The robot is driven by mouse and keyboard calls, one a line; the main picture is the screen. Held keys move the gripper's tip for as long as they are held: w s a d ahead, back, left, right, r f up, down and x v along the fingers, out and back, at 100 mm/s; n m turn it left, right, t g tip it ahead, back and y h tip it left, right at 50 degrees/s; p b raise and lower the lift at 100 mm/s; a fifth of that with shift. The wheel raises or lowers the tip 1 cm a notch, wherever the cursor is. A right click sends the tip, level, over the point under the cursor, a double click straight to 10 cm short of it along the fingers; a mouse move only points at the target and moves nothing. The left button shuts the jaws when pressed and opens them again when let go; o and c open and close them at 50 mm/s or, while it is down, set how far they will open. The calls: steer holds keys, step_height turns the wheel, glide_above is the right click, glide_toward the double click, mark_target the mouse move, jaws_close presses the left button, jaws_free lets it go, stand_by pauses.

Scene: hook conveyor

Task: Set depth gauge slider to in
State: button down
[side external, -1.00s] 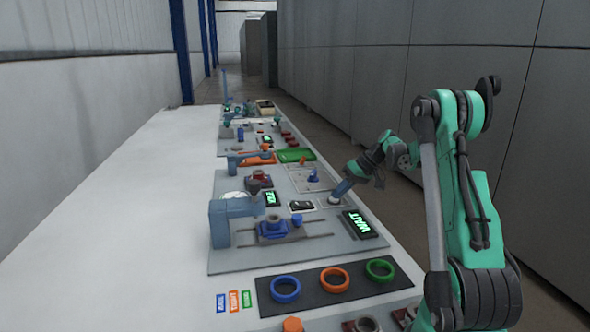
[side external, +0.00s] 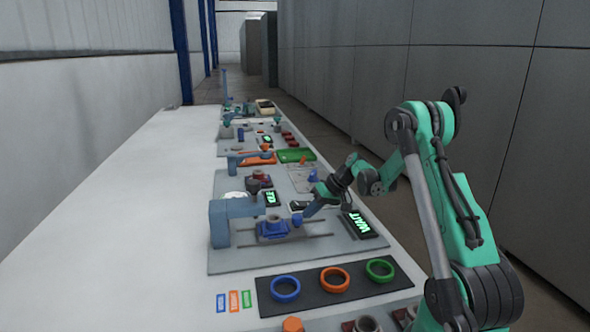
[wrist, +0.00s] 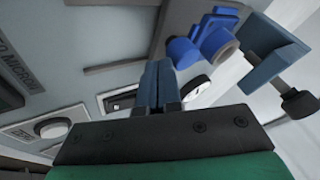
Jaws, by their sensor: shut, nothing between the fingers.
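The blue slider (side external: 272,230) sits on a straight rail (side external: 318,236) under the blue gauge bracket (side external: 222,222), with a round blue knob (side external: 297,220) on its right side. In the wrist view the slider (wrist: 216,38) and its knob (wrist: 182,52) are at upper right, beside the bracket (wrist: 272,52). My gripper (side external: 306,214) is low over the panel, just right of the knob. It is shut and empty, its fingers (wrist: 158,72) close together. In the wrist view the fingertips are just left of the knob; I cannot tell whether they touch it.
A lit WAIT display (side external: 358,224) stands right of the rail. A dark plate with blue (side external: 286,289), orange (side external: 335,279) and green (side external: 379,269) rings lies in front. A round white button (wrist: 54,127) shows at left in the wrist view. The left table is clear.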

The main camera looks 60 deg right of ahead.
mark_target(294, 215)
steer(key=shift+w+a, duration=1.85)
steer(key=shift+d, duration=0.1)
steer(key=shift+s+d, duration=0.25)
steer(key=shift+d, duration=0.05)
steer(key=s+d, duration=0.1)
steer(key=d, duration=0.2)
steer(key=shift+s, duration=0.4)
steer(key=v, duration=0.9)
steer(key=w+a+r+n+g+h, duration=0.1)
steer(key=a+r, duration=0.1)
steer(key=a, duration=0.6)
steer(key=a+r+n+g, duration=0.1)
steer(key=a+r, duration=0.2)
steer(key=a, duration=0.5)
steer(key=s+a+f+n+t+h, duration=0.1)
steer(key=s+a, duration=0.4)
steer(key=a, duration=0.7)
steer(key=shift+a+f+n+t+h, duration=0.25)
steer(key=shift+n+t, duration=0.35)
steer(key=shift+n, duration=0.3)
